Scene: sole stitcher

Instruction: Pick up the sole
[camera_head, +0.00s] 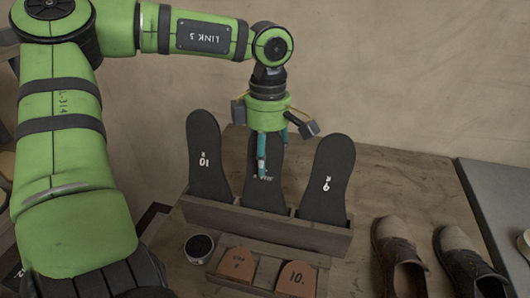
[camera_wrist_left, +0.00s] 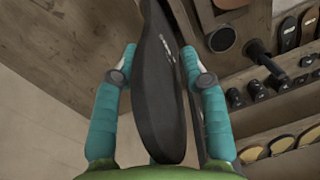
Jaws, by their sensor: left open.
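Several dark soles stand upright in a wooden rack (camera_head: 285,229) on the table. The middle sole (camera_head: 262,190) is partly hidden behind my left gripper (camera_head: 274,160). A left sole (camera_head: 207,160) and a right sole (camera_head: 326,180) stand on either side of it. In the left wrist view, a dark sole (camera_wrist_left: 160,95) lies between the two teal fingers of my left gripper (camera_wrist_left: 161,75). The fingers are open, with a visible gap on the left side. I cannot tell whether the right finger touches the sole. My right gripper is not in view.
A lower tray in front holds brown pieces (camera_head: 296,279). A round dark tin (camera_head: 199,248) stands left of it. Two brown shoes (camera_head: 403,250) stand to the right. A wall (camera_head: 400,70) is close behind the rack.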

